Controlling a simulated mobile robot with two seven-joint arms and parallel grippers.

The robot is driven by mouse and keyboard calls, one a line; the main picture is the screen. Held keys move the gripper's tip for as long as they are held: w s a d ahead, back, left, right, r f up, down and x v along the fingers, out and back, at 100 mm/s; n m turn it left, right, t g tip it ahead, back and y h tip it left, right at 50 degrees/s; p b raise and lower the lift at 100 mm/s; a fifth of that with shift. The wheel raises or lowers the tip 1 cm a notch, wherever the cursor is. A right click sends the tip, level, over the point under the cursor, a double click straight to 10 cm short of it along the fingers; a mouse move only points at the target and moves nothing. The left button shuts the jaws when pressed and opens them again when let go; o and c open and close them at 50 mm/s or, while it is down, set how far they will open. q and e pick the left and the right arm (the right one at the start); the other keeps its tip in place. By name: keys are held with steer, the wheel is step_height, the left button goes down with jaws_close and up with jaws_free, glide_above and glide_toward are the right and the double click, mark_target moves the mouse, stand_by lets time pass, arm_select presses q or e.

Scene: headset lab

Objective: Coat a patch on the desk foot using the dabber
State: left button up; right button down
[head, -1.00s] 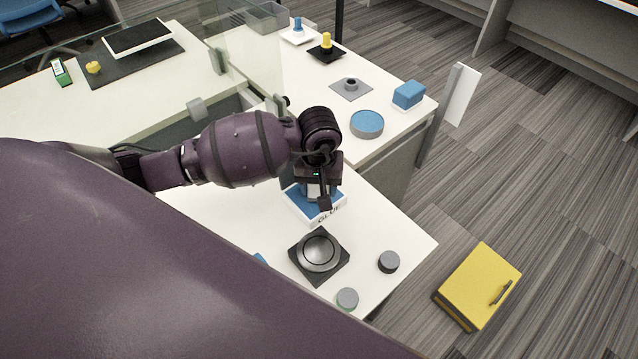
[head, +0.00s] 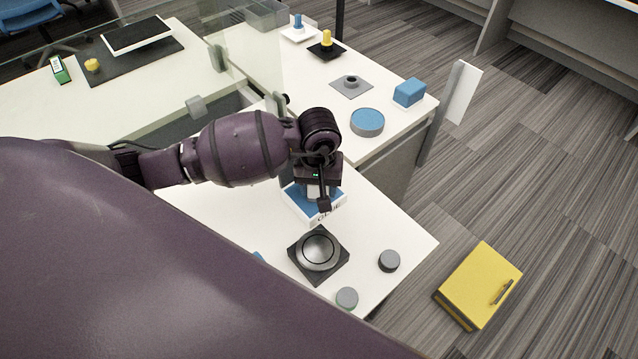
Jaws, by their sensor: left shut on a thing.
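My left gripper (head: 322,190) is shut on the dabber, whose pale part (head: 312,192) shows only in small part between the fingers. It is at the white tray marked GLUE (head: 325,217), which has a blue inside. The gripper hides much of the tray, and I cannot tell whether the dabber touches the blue. A round dark grey foot on a black square plate (head: 318,252), which looks like the desk foot, lies on the white desk in front of the tray. My right gripper is not in view.
Two small grey round pieces (head: 389,261) (head: 347,298) lie near the desk's front edge. A round blue-topped dish (head: 367,122), a blue block (head: 409,92) and a grey plate with a ring (head: 351,86) are on the desk behind. A glass divider (head: 240,50) stands behind my arm. A yellow cabinet (head: 480,280) is at right.

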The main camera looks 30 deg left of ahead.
arm_select(q)
steer(key=shift+f, duration=0.1)
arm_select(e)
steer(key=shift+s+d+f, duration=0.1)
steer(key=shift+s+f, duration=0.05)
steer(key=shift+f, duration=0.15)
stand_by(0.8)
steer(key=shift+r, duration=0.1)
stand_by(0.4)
